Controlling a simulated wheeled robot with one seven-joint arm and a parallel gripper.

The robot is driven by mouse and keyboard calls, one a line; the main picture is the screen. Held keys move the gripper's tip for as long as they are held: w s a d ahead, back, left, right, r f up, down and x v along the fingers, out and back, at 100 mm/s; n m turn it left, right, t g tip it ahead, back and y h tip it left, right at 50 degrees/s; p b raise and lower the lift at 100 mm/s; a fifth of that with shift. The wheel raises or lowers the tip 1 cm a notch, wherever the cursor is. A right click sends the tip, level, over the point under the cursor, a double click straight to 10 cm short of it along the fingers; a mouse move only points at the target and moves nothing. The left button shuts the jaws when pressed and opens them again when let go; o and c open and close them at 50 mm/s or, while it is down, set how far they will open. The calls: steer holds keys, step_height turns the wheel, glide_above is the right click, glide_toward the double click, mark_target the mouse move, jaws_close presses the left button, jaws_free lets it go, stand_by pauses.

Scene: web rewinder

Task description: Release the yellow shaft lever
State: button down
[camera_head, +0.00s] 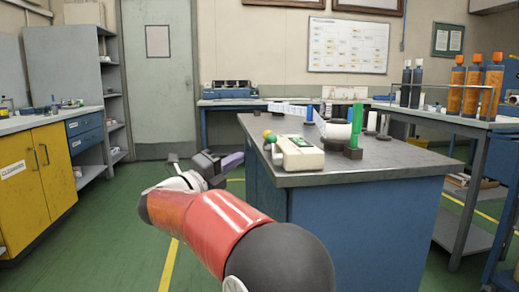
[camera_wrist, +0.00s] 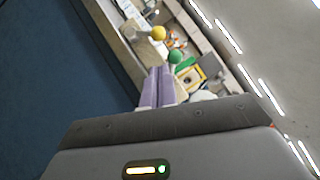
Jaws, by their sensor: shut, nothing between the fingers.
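The yellow shaft lever shows as a round yellow knob (camera_wrist: 159,33) in the wrist view, beyond my fingertips. In the head view its small yellow knob (camera_head: 267,133) is at the left end of the bench-top machine. A green ball knob (camera_wrist: 175,57) is nearer my fingers, just past their tips and slightly right. My gripper (camera_wrist: 160,72) is shut and empty, its purple fingers together and apart from the yellow knob. In the head view my gripper (camera_head: 236,157) is beside the left edge of the blue bench. The lever's shaft and base cannot be made out.
A cream box (camera_head: 299,153) with a green top panel stands at the bench's (camera_head: 385,168) near left. Orange bottles (camera_head: 474,88) are on the right table. Green floor (camera_head: 95,225) is open at left.

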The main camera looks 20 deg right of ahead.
steer(key=x, duration=1)
steer(key=shift+p, duration=0.3)
steer(key=shift+r+p, duration=0.2)
steer(key=shift+p, duration=0.15)
steer(key=shift+w+r+n+y+p, duration=0.15)
steer(key=shift+n+y+p, duration=0.15)
steer(key=shift+n+p, duration=0.15)
